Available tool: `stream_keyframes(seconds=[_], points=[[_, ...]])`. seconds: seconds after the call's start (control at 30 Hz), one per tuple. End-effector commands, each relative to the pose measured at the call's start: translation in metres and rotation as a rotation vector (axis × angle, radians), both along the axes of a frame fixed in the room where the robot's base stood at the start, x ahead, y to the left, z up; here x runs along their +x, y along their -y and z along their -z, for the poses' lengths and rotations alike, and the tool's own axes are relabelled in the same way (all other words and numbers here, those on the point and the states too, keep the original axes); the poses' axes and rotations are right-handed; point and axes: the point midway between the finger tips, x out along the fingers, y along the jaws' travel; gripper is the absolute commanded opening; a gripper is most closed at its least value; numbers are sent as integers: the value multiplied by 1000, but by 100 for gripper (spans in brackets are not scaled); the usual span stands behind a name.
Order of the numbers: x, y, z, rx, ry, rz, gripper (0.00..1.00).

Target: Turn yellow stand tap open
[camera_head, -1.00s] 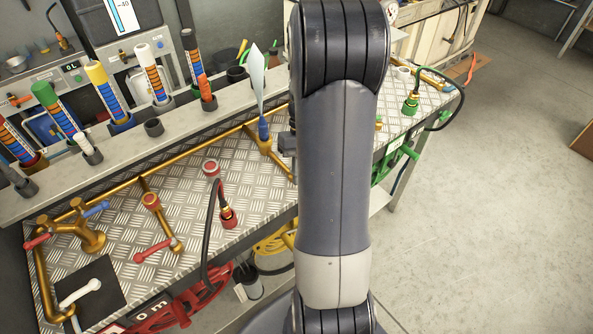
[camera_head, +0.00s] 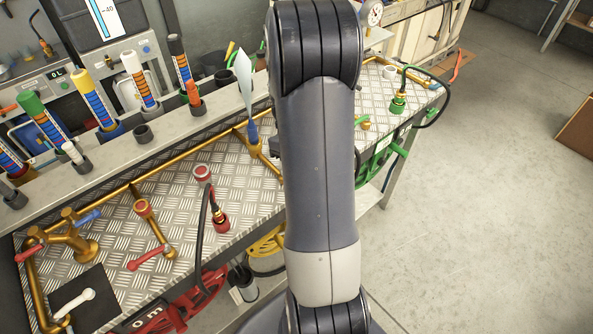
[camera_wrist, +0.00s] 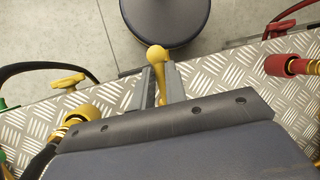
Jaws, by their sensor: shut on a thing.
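A yellow tap lever with a round knob (camera_wrist: 158,56) shows in the wrist view, between the two grey fingers of my gripper (camera_wrist: 160,82). The fingers are shut on the lever, and its knob stands out past their tips. The tap's body below is hidden by the gripper. In the head view my arm covers this spot, so the yellow tap and the fingers cannot be made out there.
The wrist view shows a yellow hose coupling (camera_wrist: 82,114) and another yellow lever (camera_wrist: 68,80) at left, and a red coupling (camera_wrist: 288,65) at right. In the head view, a blue-handled tap (camera_head: 252,132) and green coupling (camera_head: 398,103) flank my arm.

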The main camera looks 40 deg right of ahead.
Motion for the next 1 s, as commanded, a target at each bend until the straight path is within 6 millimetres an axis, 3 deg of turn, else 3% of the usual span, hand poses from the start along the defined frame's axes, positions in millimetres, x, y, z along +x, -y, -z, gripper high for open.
stream_keyframes(seconds=[0.13,0.17,0.4,0.73,1.0], points=[[1,1,-1,-2,2,-3,0],[1,1,-1,-2,2,-3,15],[0,0,0,-2,0,-1,34],[3,1,-4,-2,2,0,35],[22,9,-47,-4,5,0,35]])
